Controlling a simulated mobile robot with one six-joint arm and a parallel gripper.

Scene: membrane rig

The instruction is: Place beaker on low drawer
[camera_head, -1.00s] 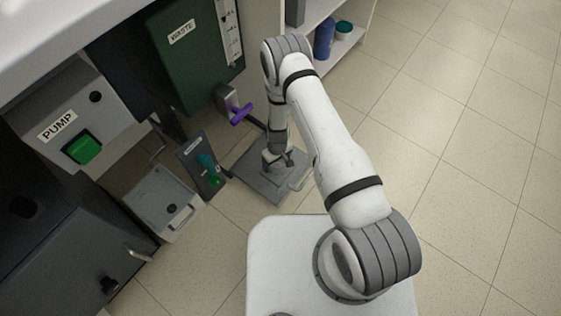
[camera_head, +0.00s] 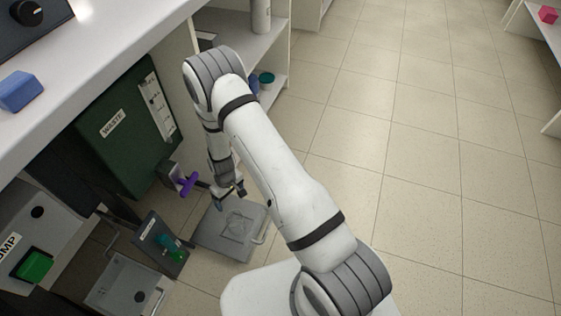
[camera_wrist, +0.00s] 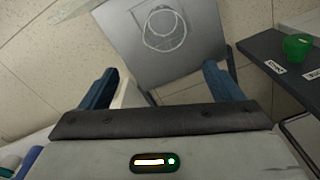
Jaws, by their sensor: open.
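A clear glass beaker (camera_head: 236,224) stands on the flat grey low drawer (camera_head: 207,241), near its middle. In the wrist view the beaker (camera_wrist: 165,27) shows as a see-through outline on the grey drawer surface (camera_wrist: 205,62), beyond the fingertips. My gripper (camera_head: 229,193) is above the drawer and apart from the beaker. In the wrist view my gripper (camera_wrist: 160,82) has its two blue fingers wide apart, with nothing between them.
A purple-handled valve (camera_head: 187,183) sits just left of my gripper, below the green waste tank (camera_head: 125,150). A dark panel with green knobs (camera_head: 160,243) stands left of the drawer. A white shelf (camera_head: 262,60) is behind. Open floor lies to the right.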

